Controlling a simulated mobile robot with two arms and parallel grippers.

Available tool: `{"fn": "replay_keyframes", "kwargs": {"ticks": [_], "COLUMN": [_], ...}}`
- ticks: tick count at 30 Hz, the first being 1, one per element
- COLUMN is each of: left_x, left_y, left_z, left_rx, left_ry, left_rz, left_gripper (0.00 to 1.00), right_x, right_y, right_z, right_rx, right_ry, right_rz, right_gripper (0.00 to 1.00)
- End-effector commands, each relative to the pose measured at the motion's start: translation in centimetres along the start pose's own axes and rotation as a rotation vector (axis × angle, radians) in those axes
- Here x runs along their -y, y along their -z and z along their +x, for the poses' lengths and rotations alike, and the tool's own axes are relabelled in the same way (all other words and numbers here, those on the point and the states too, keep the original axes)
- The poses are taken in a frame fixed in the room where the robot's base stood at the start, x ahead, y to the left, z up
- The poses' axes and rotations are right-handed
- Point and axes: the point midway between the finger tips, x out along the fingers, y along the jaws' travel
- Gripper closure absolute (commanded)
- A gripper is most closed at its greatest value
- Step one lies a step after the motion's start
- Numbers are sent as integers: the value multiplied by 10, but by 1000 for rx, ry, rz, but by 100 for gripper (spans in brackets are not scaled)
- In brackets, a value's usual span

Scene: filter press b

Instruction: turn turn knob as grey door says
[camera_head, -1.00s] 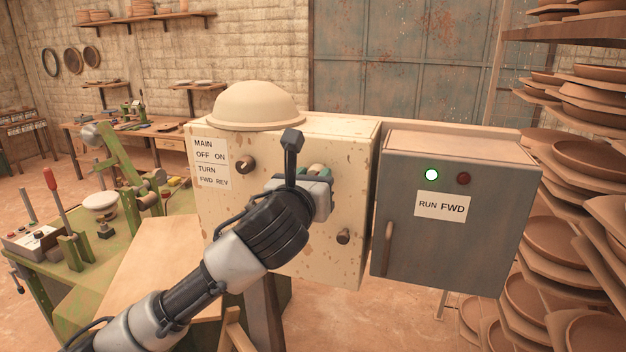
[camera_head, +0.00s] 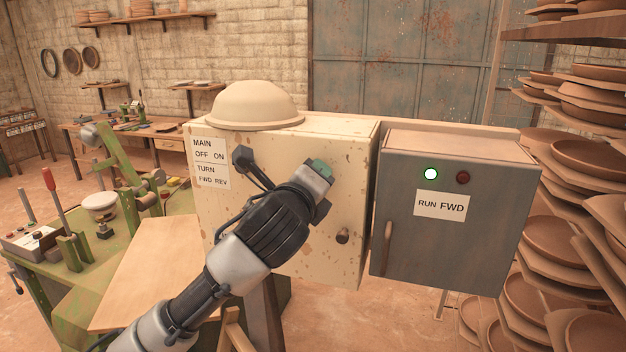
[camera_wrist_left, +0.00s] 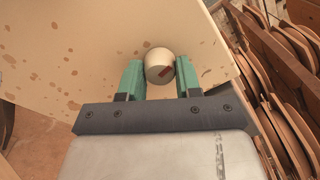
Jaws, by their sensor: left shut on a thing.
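The cream, chipped box (camera_head: 300,262) carries a white label (camera_head: 210,164) reading MAIN OFF ON and TURN FWD REV. My left gripper (camera_head: 318,170) is at the upper right of the box's front, its green fingers shut on a pale round knob. In the left wrist view the knob (camera_wrist_left: 160,66) sits between the fingers, with a red-brown mark on its face. The knob is hidden in the head view. My right gripper is out of view.
Another knob (camera_head: 343,236) sits lower right on the box. A beige dome (camera_head: 255,105) rests on top of the box. The grey door has a handle (camera_head: 387,248) at its left. Plate racks (camera_head: 575,150) crowd the right; a green bench (camera_head: 75,255) stands at left.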

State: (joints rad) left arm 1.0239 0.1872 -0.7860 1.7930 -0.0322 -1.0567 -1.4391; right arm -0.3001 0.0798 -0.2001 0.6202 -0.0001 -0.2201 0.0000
Motion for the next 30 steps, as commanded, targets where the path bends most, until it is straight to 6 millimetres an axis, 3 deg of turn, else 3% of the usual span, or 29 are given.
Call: {"fn": "replay_keyframes", "kwargs": {"ticks": [15,30], "left_x": [0,1], "left_y": [0,-1], "left_z": [0,0], "left_rx": [1,2], "left_ry": [0,-1], "left_rz": [-448,-632], "left_gripper": [90,90], "right_x": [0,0], "right_y": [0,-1], "right_z": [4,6], "right_rx": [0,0], "right_ry": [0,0], "right_rz": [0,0], "right_gripper": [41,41]}}
